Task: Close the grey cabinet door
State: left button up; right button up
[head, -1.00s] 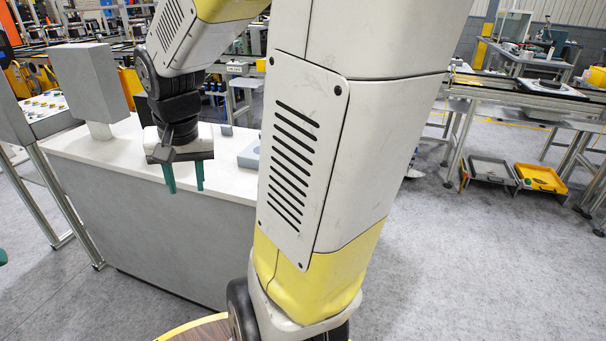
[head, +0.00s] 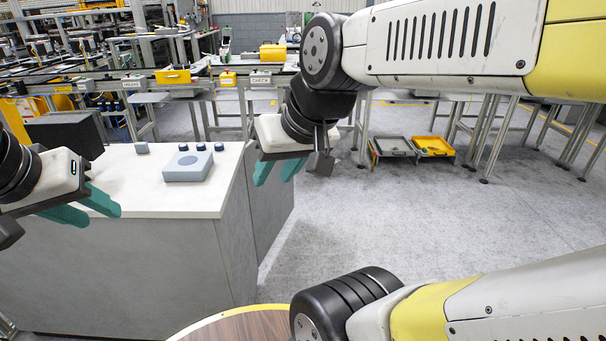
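The grey cabinet (head: 120,265) stands at the left under a white top. A grey panel (head: 272,215), which looks like its door, stands out beyond the cabinet's right side, with a dark line between them. My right gripper (head: 277,171) has its green fingers pointing down, a gap between them, over the panel's upper part in the picture. I cannot tell whether they touch it. My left gripper (head: 84,207) is at the left edge, in front of the white top, its green fingers apart and empty. The door's inner side and handle do not show.
A round wooden surface (head: 240,326) is at the bottom. Grey floor right of the panel is clear. Grey and yellow trays (head: 432,146) lie beyond.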

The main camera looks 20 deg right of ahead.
aim_at(271, 203)
jog(key=i+z, duration=0.35)
jog(key=i, duration=0.15)
jog(key=i+j+z, duration=0.2)
jog(key=i+z, duration=0.15)
jog(key=i+l, duration=0.15)
jog(key=l, duration=0.25)
jog(key=i+l, duration=0.15)
jog(key=l, duration=0.3)
jog(key=i+l, duration=0.1)
jog(key=l, duration=0.3)
jog(key=i+l, duration=0.15)
jog(key=l, duration=0.25)
jog(key=i+l, duration=0.2)
jog(key=i, duration=0.25)
jog(key=i+l, duration=0.2)
jog(key=i, duration=0.2)
jog(key=i+j, duration=0.2)
jog(key=i, duration=0.15)
